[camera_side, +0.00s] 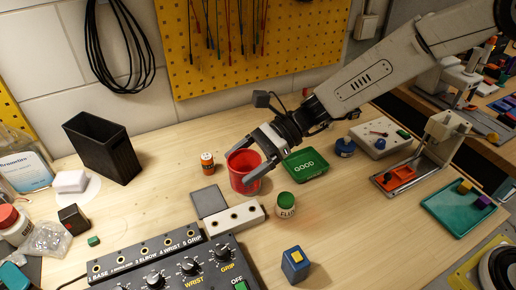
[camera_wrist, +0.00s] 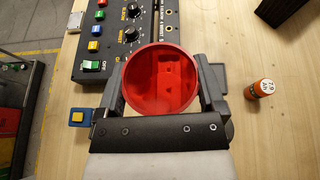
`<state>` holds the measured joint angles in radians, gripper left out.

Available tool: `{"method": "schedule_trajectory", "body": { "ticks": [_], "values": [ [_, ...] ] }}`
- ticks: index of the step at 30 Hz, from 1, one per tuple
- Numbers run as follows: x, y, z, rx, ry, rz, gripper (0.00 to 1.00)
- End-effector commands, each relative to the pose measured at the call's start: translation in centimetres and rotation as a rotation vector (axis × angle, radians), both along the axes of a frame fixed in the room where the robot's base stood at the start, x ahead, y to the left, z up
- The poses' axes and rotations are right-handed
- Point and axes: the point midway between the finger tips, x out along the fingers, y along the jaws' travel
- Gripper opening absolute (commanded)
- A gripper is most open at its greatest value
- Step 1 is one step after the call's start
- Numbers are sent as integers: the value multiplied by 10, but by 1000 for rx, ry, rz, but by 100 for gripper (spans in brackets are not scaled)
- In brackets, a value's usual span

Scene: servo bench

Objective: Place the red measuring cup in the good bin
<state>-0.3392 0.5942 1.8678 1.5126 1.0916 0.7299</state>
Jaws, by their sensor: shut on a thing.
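The red measuring cup (camera_side: 243,172) is upright between the fingers of my gripper (camera_side: 249,167) in the side view. In the wrist view the cup (camera_wrist: 162,80) shows its open top, and my gripper (camera_wrist: 160,92) has a finger on each side of it. My gripper is shut on the cup. I cannot tell whether the cup's base touches the table. The good bin, a shallow green tray marked GOOD (camera_side: 305,164), lies just right of the cup in the side view.
A green-capped FLUX jar (camera_side: 286,204) stands in front of the bin. A white block with holes (camera_side: 233,219) and a control box (camera_side: 190,265) lie in front of the cup. An orange canister (camera_side: 207,163) is left of it. A black bin (camera_side: 103,147) stands farther left.

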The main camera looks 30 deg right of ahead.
Motion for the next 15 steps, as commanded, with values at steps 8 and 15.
{"method": "schedule_trajectory", "body": {
  "ticks": [8,15],
  "values": [
    [1,-84,2,-7,-2,-93,29],
    [-13,-149,4,-6,-1,-170,29]
  ]
}}
